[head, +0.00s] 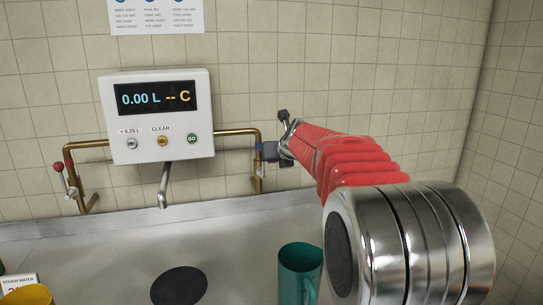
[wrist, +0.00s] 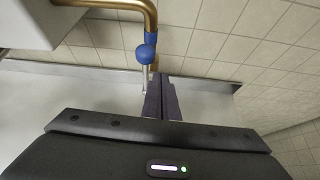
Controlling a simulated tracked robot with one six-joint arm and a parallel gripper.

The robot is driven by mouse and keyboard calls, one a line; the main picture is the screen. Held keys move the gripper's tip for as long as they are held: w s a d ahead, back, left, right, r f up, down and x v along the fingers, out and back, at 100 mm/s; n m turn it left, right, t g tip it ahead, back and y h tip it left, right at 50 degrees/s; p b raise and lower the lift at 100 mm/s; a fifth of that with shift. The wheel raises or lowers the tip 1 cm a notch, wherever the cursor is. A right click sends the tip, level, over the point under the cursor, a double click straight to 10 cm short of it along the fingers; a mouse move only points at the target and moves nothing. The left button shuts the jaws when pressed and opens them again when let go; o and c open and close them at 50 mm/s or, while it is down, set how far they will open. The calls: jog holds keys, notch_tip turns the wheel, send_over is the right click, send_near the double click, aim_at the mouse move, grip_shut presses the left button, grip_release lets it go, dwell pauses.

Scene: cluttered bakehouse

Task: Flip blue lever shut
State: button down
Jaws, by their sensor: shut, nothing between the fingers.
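The blue lever shows in the wrist view as a blue ball knob (wrist: 146,53) in front of a brass pipe, with a thin metal part below it. In the head view only a little blue (head: 258,147) shows on the right brass pipe; my gripper hides most of the lever. My gripper (wrist: 160,78) is shut and empty, its dark fingertips just below and slightly right of the knob in the wrist view. Whether they touch the lever I cannot tell. In the head view my gripper (head: 268,152) is beside the right pipe.
A white meter box (head: 158,150) on the tiled wall reads "0.00 L -- C", with a spout (head: 164,186) below. A red-knobbed lever (head: 60,170) is on the left pipe. A teal cup (head: 299,265), yellow cup (head: 30,295) and dark disc (head: 179,285) are below.

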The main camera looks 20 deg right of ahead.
jog(key=s+a+r, duration=0.2)
jog(key=s+a, duration=0.1)
jog(key=s, duration=0.5)
jog(key=shift+s+a, duration=0.25)
jog(key=shift+s, duration=0.1)
dwell(0.4)
jog(key=s+a+f+n+g+y, duration=0.1)
jog(key=s+a+f+n+g, duration=0.15)
jog(key=s+a+n, duration=0.5)
jog(key=s+a+f+n+g+y, duration=0.1)
jog(key=s+a+f+n, duration=0.35)
jog(key=s+n, duration=0.55)
jog(key=s+a+f+n+g, duration=0.1)
jog(key=s+a+f+n, duration=0.1)
jog(key=s+f+n, duration=0.3)
jog(key=s+a+f+n+g, duration=0.1)
jog(key=s+a+f+n, duration=0.2)
jog(key=s+n, duration=0.9)
notch_tip(320, 180, down, 2)
jog(key=n, duration=0.3)
jog(key=shift+n+g+h, duration=0.3)
jog(key=shift+n+g, duration=0.05)
